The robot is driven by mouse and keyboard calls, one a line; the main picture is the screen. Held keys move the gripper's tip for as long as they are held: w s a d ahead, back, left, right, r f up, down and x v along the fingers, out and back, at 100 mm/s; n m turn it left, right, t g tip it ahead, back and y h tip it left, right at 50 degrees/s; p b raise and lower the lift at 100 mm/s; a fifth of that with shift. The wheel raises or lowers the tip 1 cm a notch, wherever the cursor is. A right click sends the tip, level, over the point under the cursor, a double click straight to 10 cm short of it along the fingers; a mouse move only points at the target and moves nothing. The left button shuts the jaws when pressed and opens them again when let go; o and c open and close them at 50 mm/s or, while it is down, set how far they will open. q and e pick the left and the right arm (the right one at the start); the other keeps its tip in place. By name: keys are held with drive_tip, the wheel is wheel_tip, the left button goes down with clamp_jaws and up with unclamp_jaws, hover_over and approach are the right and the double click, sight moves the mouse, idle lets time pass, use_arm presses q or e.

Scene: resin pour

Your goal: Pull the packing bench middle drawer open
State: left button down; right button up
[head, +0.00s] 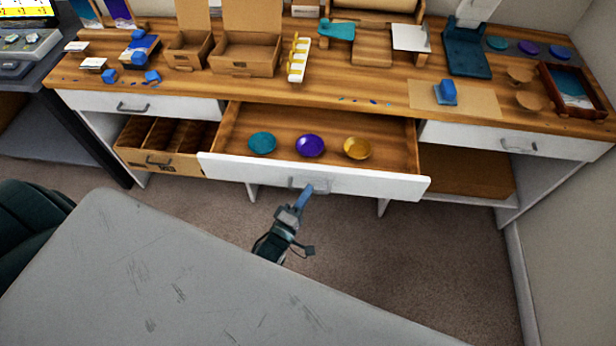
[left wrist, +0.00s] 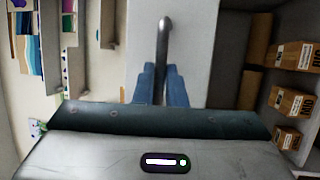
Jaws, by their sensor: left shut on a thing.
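The packing bench (head: 390,88) runs across the head view. Its middle drawer (head: 222,170) is pulled well out, with a white front and a wooden inside. Three round dishes lie in it: teal (head: 262,143), purple (head: 310,146) and gold (head: 357,148). My left gripper (head: 304,196) is at the drawer's grey handle (head: 310,184), with its blue fingers shut on it. In the left wrist view the blue fingers (left wrist: 163,85) are on either side of the handle bar (left wrist: 163,40). My right gripper is not in view.
The left drawer (head: 95,102) and right drawer (head: 470,134) are shut. A compartmented wooden drawer (head: 158,160) sits below on the left. Boxes (head: 246,55), a stand (head: 466,55) and a framed tray (head: 572,90) are on the benchtop. Carpet (head: 420,250) is clear in front.

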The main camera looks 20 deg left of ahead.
use_arm(q)
drive_tip(key=shift+s+d, duration=0.2)
drive_tip(key=shift+s, duration=0.5)
drive_tip(key=c, duration=1.5)
unclamp_jaws()
drive_tip(key=b+v, duration=0.2)
drive_tip(key=v, duration=0.8)
drive_tip(key=shift+s, duration=0.4)
